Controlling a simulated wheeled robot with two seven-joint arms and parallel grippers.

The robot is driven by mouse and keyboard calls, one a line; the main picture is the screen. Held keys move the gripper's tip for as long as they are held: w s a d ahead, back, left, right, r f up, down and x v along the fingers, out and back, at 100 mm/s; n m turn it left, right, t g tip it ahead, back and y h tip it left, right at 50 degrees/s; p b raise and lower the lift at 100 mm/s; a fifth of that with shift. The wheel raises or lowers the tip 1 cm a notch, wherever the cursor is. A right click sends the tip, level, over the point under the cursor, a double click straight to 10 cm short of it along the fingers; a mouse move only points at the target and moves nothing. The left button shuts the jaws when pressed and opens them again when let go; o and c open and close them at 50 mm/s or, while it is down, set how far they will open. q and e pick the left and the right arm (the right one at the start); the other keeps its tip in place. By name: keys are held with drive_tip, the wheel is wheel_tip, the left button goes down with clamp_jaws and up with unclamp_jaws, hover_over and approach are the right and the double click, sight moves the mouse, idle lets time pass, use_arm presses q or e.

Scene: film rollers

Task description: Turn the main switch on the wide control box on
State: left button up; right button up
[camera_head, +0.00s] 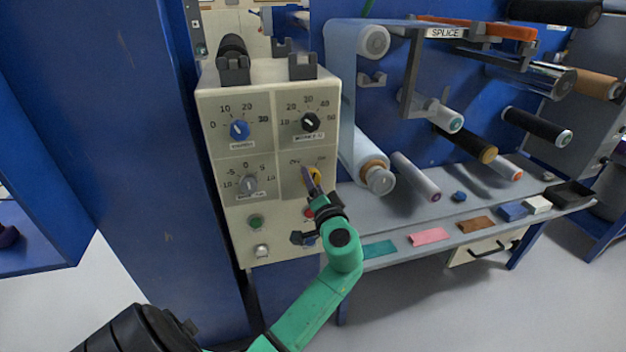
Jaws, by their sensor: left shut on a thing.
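The wide control box (267,150) is a cream panel on the blue frame, left of centre. A yellow knob (317,173) sits at the lower right dial, partly hidden by my gripper. My left gripper (313,183) reaches up from below and is shut on the yellow knob. The knob's label and part of its scale are hidden by the gripper, so I cannot read its setting. My right gripper is out of view.
Below the dials are a green button (255,222), a pale button (262,251) and a red button (309,211) beside my wrist. Film rollers (415,178) and a grey shelf (390,212) with coloured blocks stand right of the box. A blue post (150,130) stands left.

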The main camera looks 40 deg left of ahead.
use_arm(q)
drive_tip(key=shift+m+p, duration=0.65)
drive_tip(key=shift+m, duration=0.95)
drive_tip(key=shift+f, duration=0.1)
drive_tip(key=o, duration=1.4)
drive_tip(key=b+v, duration=0.2)
drive_tip(key=v, duration=1.2)
drive_tip(key=shift+s+d, duration=0.2)
drive_tip(key=shift+d, duration=0.05)
